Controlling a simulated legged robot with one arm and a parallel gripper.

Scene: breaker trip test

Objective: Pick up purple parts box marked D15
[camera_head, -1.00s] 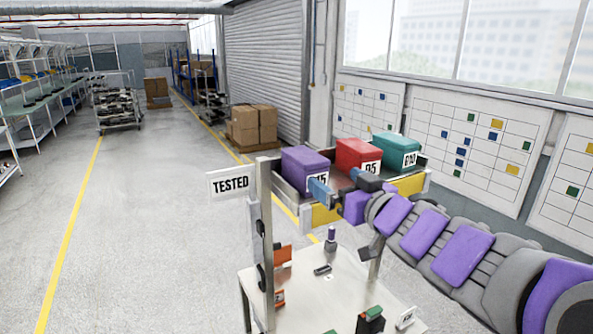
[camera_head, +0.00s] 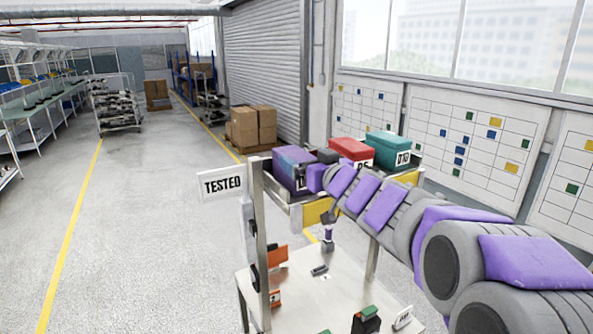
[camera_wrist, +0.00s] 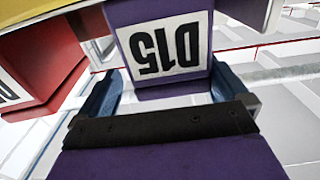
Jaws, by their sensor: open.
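The purple parts box (camera_head: 282,177) sits at the left end of the shelf in the head view, with my gripper (camera_head: 297,160) over and in front of it, partly hiding its label. In the wrist view the purple box (camera_wrist: 118,42) carries a white D15 label, seen upside down. My gripper (camera_wrist: 165,75) is open there, with one blue finger on each side of the box's near end. A gap shows at the left finger. I cannot tell whether the right finger touches the box.
A red box (camera_head: 352,150) stands right of the purple one, and a teal box (camera_head: 385,148) farther right. The shelf stands above a white bench (camera_head: 290,290).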

